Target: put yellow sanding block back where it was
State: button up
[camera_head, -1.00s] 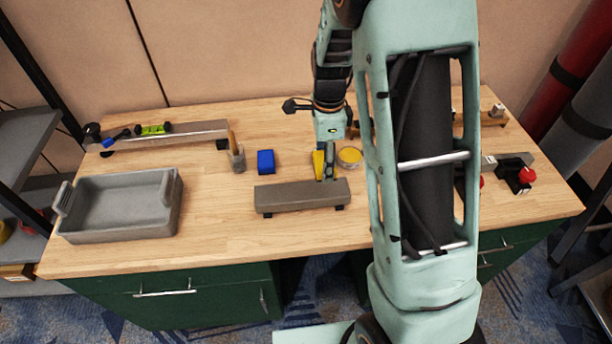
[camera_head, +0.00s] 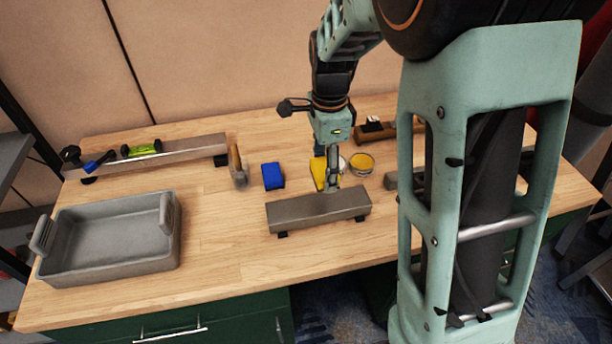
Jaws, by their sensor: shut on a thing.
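The yellow sanding block (camera_head: 318,174) is in the middle of the head view, just behind the grey-brown raised bar (camera_head: 318,208). My gripper (camera_head: 332,182) points down and is shut on the block, which shows at its left side. Part of the block is hidden by the finger. I cannot tell whether the block touches the table. A blue block (camera_head: 273,176) lies on the table to the left of it.
A round tin with yellow contents (camera_head: 361,164) stands close to the right of my gripper. A brush (camera_head: 238,165) is left of the blue block. A grey tray (camera_head: 110,240) stands at the left, and a long level bar (camera_head: 190,150) lies behind it. Wood is clear between tray and raised bar.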

jog(key=shift+a, duration=0.1)
jog(key=w+a+f, duration=0.2)
jog(key=w+f, duration=0.2)
jog(key=w, duration=0.4)
jog(key=p, duration=0.1)
send_over(303, 174)
jog(key=s, duration=0.1)
notch_tip(303, 174, down, 5)
jog(key=shift+d, duration=0.15)
jog(key=shift+w+f, duration=0.45)
jog(key=shift+f, duration=1.5)
jog(key=shift+f, duration=0.1)
jog(key=shift+f, duration=0.2)
jog(key=o, duration=1.1)
jog(key=shift+r, duration=0.1)
jog(key=shift+o, duration=0.2)
